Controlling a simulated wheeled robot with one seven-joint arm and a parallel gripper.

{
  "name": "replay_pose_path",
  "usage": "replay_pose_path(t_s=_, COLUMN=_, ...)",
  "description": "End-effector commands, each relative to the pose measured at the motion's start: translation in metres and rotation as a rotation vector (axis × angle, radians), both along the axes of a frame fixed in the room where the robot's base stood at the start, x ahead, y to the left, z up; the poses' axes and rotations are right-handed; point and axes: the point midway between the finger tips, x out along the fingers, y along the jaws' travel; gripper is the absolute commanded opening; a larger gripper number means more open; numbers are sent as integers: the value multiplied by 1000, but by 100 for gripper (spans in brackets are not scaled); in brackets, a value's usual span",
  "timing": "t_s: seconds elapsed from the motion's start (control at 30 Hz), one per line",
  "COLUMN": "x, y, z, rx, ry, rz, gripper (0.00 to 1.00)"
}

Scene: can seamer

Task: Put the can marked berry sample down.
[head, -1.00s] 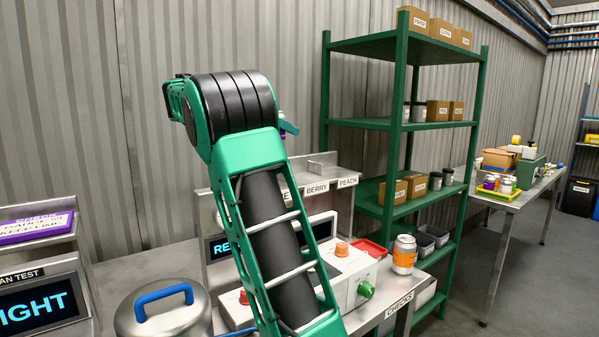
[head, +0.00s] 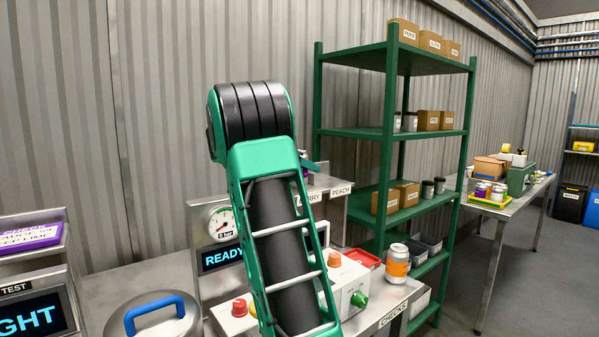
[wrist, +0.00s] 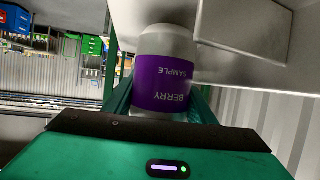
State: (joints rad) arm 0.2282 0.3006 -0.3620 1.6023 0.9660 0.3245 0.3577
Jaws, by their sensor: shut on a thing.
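The can marked berry sample (wrist: 166,70) has a purple label and pale metal ends. It fills the middle of the wrist view, with its lettering upside down there. My gripper (wrist: 163,105) is shut on it, one green finger on each side. In the head view, my arm hides most of the gripper and can. The small raised shelf with a peach tag (head: 341,191) and a partly covered berry tag (head: 309,197) is just behind and right of my arm. Pale metal surfaces (wrist: 245,25) lie close to the can in the wrist view; I cannot tell whether it touches them.
An orange-labelled can (head: 397,263) stands at the bench's right, near a red tray (head: 362,258). A control box with a green knob (head: 359,299) and a READY screen (head: 222,257) are near my arm. A lidded pot (head: 150,315) is front left; a green rack (head: 385,135) stands behind.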

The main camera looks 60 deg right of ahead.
Motion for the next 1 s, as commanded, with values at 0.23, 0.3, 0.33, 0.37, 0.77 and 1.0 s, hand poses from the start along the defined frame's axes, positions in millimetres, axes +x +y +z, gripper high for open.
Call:
replay_pose_path(t_s=0.23, x=0, y=0, z=-8, rx=-2, ry=-1, rz=1, gripper=12)
replay_pose_path(t_s=0.3, x=0, y=0, z=-8, rx=-2, ry=-1, rz=1, gripper=12)
replay_pose_path(t_s=0.33, x=0, y=0, z=-9, rx=-2, ry=-1, rz=1, gripper=12)
replay_pose_path(t_s=0.37, x=0, y=0, z=-9, rx=-2, ry=-1, rz=1, gripper=12)
replay_pose_path(t_s=0.77, x=2, y=2, z=-8, rx=-1, ry=-1, rz=3, gripper=69)
replay_pose_path(t_s=1.0, x=6, y=30, z=3, rx=0, ry=-2, rz=7, gripper=69)
